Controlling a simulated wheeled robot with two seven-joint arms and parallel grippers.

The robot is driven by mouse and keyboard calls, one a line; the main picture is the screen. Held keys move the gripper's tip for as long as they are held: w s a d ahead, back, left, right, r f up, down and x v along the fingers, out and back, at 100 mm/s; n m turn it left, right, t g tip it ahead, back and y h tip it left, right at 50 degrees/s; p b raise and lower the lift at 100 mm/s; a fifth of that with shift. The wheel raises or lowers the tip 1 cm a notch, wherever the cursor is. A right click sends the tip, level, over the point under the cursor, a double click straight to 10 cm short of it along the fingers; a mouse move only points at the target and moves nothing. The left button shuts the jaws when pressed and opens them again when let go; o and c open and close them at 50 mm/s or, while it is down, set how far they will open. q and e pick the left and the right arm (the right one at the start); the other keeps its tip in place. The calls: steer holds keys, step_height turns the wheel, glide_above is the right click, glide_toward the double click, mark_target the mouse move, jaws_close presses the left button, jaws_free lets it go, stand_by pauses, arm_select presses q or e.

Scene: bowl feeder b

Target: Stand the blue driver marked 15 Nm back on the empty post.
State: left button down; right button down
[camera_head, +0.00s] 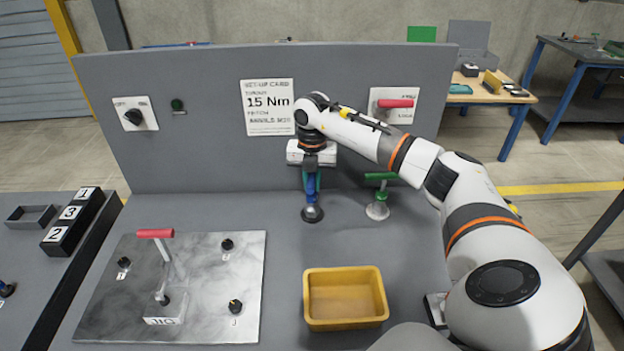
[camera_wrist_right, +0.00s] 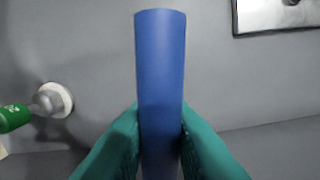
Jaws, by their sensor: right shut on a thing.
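My right gripper (camera_head: 312,175) has teal fingers and is shut on the blue driver (camera_head: 312,187), near the back panel. In the right wrist view the smooth blue handle (camera_wrist_right: 160,70) stands between the two teal fingers (camera_wrist_right: 160,140). No marking is readable on it. In the head view the driver looks upright, with a dark round foot (camera_head: 312,214) directly below it. I cannot tell whether that foot is the post's or the driver's, or whether they touch. The set-up card (camera_head: 268,107) on the panel reads 15 Nm. My left gripper is not in view.
A green-handled tool (camera_head: 381,177) on a pale round base stands just right of the driver. A yellow bin (camera_head: 345,322) is in front. A metal plate (camera_head: 215,290) with knobs and a red-handled clamp (camera_head: 156,234) lies left. Numbered black blocks (camera_head: 72,222) sit far left.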

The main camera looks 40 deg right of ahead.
steer(key=c, duration=1.3)
jaws_free()
steer(key=shift+o, duration=0.2)
